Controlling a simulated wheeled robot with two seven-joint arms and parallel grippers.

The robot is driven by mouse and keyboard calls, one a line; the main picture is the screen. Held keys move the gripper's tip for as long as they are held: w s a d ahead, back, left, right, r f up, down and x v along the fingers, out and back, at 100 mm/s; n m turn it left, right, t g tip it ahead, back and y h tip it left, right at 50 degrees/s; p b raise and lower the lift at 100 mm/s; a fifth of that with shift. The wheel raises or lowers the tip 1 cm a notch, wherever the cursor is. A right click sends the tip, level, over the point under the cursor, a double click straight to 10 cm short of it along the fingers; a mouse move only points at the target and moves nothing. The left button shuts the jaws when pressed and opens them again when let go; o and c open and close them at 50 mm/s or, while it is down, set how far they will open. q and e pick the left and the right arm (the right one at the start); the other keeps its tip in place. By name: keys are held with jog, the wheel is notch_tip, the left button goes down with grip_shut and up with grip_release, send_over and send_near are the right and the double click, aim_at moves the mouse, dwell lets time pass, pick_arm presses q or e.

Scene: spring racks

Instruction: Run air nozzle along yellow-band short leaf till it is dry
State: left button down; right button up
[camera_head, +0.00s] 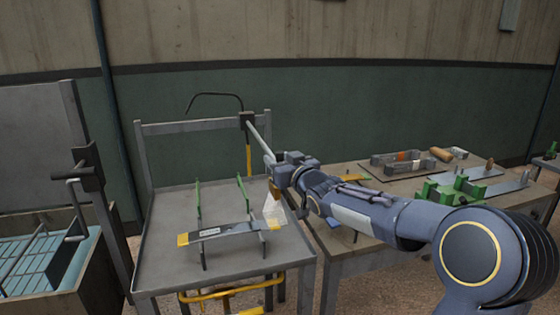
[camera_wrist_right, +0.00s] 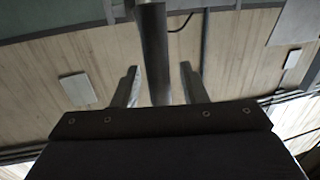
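The short leaf (camera_head: 225,231) is a dark grey strip with a yellow band (camera_head: 183,239) at its left end and a pale label. It lies across green-tipped supports on a grey metal table. My right gripper (camera_head: 273,165) is above the leaf's right end. In the right wrist view its two fingers (camera_wrist_right: 158,85) stand on either side of a grey tube (camera_wrist_right: 154,50), which seems to be the air nozzle's wand. A pale translucent cone (camera_head: 274,209) fans down below the gripper, by the leaf's right end. Wetness on the leaf cannot be told. My left gripper is not in view.
A black block (camera_head: 247,119) with a yellow hanging part is at the rack's right post. A wooden bench (camera_head: 340,240) at right carries a green fixture (camera_head: 452,192) and long grey strips. A tank (camera_head: 45,265) with a blue-green grid stands at left. The table's left part is clear.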

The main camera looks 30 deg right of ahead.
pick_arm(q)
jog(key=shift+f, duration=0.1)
pick_arm(e)
jog(key=s, duration=0.7)
jog(key=shift+s+a, duration=0.15)
jog(key=shift+s, duration=0.25)
